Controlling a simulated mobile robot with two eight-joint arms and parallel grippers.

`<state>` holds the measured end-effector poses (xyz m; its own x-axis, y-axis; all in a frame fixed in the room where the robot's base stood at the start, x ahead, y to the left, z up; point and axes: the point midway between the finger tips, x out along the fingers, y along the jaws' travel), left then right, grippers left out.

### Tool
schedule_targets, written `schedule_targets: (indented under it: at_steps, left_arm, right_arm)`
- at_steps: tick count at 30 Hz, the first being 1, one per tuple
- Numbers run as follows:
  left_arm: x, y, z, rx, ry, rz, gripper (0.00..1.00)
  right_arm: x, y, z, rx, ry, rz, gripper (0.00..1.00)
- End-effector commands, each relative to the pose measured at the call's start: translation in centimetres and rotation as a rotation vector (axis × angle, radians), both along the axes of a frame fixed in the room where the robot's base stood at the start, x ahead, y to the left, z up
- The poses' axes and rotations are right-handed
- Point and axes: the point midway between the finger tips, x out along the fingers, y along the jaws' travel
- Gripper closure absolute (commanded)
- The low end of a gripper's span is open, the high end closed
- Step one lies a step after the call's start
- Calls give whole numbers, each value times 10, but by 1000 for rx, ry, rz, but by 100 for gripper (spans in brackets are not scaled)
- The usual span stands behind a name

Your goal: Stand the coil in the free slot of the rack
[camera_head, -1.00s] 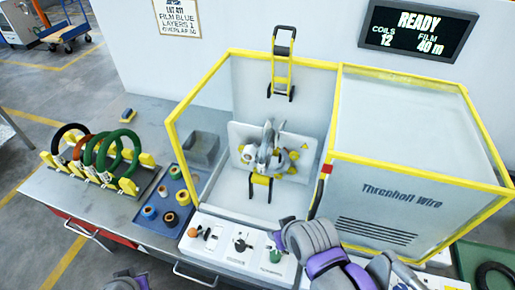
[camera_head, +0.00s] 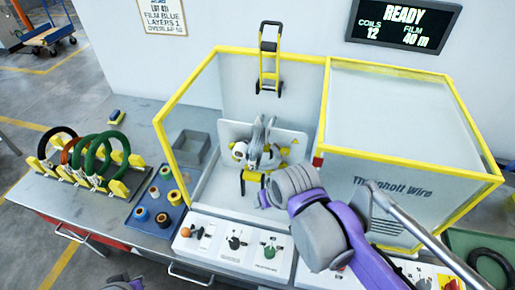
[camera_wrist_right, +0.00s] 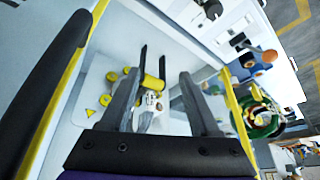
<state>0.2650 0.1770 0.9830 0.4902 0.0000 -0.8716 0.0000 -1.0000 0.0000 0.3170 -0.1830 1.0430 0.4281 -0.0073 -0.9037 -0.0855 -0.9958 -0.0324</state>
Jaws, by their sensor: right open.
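The rack (camera_head: 77,180) stands on the bench at the left with yellow posts. It holds a black coil (camera_head: 44,147), a reddish coil (camera_head: 65,152) and green coils (camera_head: 102,141) upright. The green coils also show in the right wrist view (camera_wrist_right: 262,128). I cannot clearly make out a coil inside the wrapping machine. My right gripper (camera_head: 263,200) is at the machine's open front; in its wrist view its two fingers (camera_wrist_right: 160,80) are apart with nothing held.
A blue tray (camera_head: 148,212) with spools lies between rack and machine.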

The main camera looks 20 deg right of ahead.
Motion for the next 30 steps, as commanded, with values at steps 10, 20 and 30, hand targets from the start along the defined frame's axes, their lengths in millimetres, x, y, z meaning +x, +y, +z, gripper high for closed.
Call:
schedule_targets:
  at_steps: [10, 20, 30]
  left_arm:
    - [-6, 0, -14, 0, 12, 0, 100]
    - [-11, 0, -25, 0, 21, 0, 100]
    - [-14, 0, -33, 0, 27, 0, 100]
  right_arm:
    - [105, -19, 83, 61, 154, -185, 38]
    - [184, -43, 120, 103, 296, -365, 38]
    - [226, -63, 120, 127, 410, -518, 38]
